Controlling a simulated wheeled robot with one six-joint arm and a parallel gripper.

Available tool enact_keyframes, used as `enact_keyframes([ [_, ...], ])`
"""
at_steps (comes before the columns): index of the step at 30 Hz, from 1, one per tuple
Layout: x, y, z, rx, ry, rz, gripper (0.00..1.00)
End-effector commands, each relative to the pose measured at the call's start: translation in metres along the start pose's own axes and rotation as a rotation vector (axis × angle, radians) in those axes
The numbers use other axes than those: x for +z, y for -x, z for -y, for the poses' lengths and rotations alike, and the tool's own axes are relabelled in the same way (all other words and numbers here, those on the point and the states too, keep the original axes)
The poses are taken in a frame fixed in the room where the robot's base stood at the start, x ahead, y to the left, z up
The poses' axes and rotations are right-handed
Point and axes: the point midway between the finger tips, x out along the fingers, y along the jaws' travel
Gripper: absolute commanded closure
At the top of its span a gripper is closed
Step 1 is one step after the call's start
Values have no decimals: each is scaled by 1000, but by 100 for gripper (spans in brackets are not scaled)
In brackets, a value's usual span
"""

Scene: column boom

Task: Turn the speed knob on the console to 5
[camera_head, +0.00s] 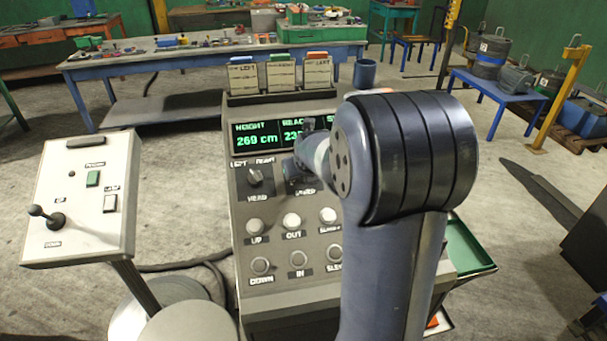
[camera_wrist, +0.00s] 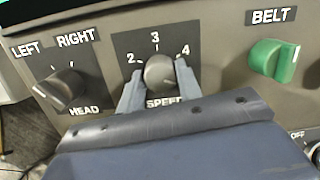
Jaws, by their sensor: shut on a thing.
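The speed knob (camera_wrist: 160,70) is a grey round knob on the console, above the label SPEED. The numbers 2, 3 and 4 show around it; any others are hidden, and I cannot clearly tell where its pointer stands. My gripper (camera_wrist: 160,79) is shut on the knob, one finger on each side. In the head view the console (camera_head: 240,213) stands in front of me. My arm covers its right part, and the knob is hidden there behind my gripper (camera_head: 298,168).
Left of the speed knob is the HEAD knob (camera_wrist: 66,90). Right of it is a green BELT knob (camera_wrist: 274,61). The console display (camera_head: 257,134) reads height 269 cm. Several round buttons sit below. A white control box (camera_head: 85,200) with a lever stands left.

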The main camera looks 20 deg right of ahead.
Motion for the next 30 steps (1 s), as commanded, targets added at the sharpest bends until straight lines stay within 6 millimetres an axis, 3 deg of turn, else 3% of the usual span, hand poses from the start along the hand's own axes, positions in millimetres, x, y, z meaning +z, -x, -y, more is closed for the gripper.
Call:
enact_keyframes([
  [8,0,0,0,0,0,0,89],
  [9,0,0,0,0,0,0,64],
  [16,0,0,0,0,0,0,45],
  [25,0,2,0,0,0,0,45],
  [30,1,17,0,0,0,3,45],
])
